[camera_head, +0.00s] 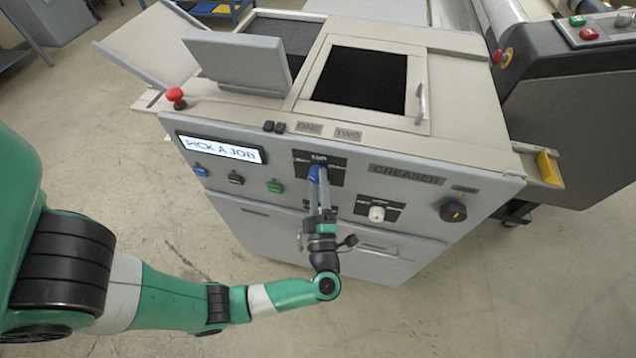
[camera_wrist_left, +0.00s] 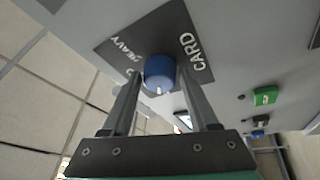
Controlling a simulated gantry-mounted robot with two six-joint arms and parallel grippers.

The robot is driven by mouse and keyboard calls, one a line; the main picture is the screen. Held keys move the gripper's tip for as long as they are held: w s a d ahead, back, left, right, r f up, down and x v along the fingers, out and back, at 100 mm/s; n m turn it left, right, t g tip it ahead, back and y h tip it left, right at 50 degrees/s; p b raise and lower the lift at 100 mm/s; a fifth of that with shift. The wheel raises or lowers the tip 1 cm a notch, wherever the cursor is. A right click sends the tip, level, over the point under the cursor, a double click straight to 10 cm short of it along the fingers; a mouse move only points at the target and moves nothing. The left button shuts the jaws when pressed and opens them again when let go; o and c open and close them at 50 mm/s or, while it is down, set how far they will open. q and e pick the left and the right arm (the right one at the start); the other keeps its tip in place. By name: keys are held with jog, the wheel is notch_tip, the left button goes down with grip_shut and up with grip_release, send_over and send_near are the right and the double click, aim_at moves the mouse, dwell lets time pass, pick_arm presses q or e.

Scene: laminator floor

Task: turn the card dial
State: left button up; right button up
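The card dial is a blue knob (camera_head: 315,173) on a dark plate on the creaser's sloped front panel. In the left wrist view the knob (camera_wrist_left: 160,73) shows a small white mark on its near edge. Its plate (camera_wrist_left: 125,37) reads CARD to the right and HEAVY to the left; another word is partly hidden. My left gripper (camera_head: 322,190) is at the dial. In the wrist view its two fingers (camera_wrist_left: 160,80) lie on either side of the knob, very close to it. I cannot tell whether they press on it. My right gripper is not in view.
The panel also holds a lit display (camera_head: 220,149) reading PICK A JOB, a green button (camera_head: 275,186), a white knob (camera_head: 377,213) and a black dial (camera_head: 453,211). A red mushroom button (camera_head: 176,97) stands at the upper left. Floor before the machine is clear.

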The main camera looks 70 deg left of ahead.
pick_arm(q)
jog(key=shift+o, duration=1.3)
jog(key=shift+d, duration=0.1)
jog(key=b+v, duration=0.1)
jog(key=v, duration=1)
jog(key=shift+d, duration=0.25)
jog(key=shift+s, duration=0.1)
